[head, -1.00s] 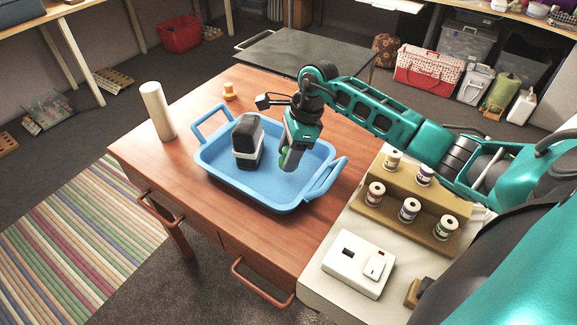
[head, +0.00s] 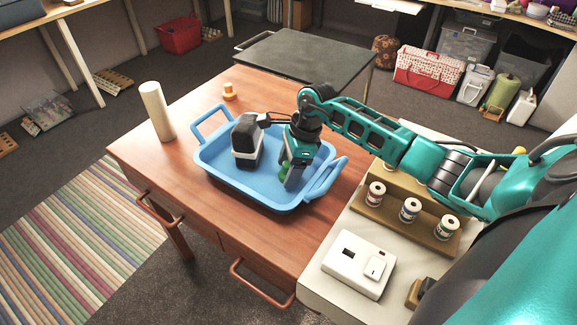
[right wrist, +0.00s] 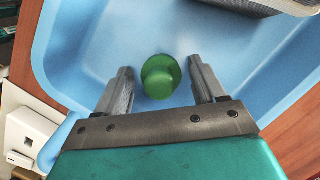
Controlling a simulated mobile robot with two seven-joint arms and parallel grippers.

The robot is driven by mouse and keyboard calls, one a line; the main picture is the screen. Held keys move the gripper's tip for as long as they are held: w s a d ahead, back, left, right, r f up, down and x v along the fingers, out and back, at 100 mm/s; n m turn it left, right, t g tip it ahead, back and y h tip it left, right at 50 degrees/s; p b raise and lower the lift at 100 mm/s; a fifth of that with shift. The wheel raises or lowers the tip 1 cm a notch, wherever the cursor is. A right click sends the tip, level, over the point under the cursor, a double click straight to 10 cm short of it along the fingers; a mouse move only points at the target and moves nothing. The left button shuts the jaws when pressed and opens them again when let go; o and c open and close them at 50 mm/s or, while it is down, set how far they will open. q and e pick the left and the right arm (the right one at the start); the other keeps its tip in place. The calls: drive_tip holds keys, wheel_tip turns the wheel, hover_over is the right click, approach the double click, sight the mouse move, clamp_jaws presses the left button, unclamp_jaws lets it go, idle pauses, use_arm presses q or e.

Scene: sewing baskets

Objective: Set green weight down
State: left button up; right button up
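The green weight (right wrist: 160,76) is a small round knobbed piece. In the right wrist view it sits over the blue tray floor between my right gripper's fingers (right wrist: 161,66), with a gap visible on each side. My right gripper (head: 291,176) is open around it, low inside the blue tray (head: 225,171). In the head view the green weight (head: 284,170) is partly hidden by the fingers. It appears to be on the tray floor, but its contact point is hidden. My left gripper is not in view.
A dark block with a pale band (head: 246,140) stands in the tray, left of my right gripper. Thread spools (head: 410,209) on a stand and a white box (head: 358,264) are at right.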

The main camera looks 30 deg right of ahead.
drive_tip(key=shift+o, duration=0.3)
drive_tip(key=shift+d+r, duration=0.1)
drive_tip(key=shift+r, duration=0.3)
drive_tip(key=v, duration=1.1)
drive_tip(key=shift+r+p, duration=0.25)
drive_tip(key=shift+p, duration=0.1)
drive_tip(key=shift+s, duration=0.15)
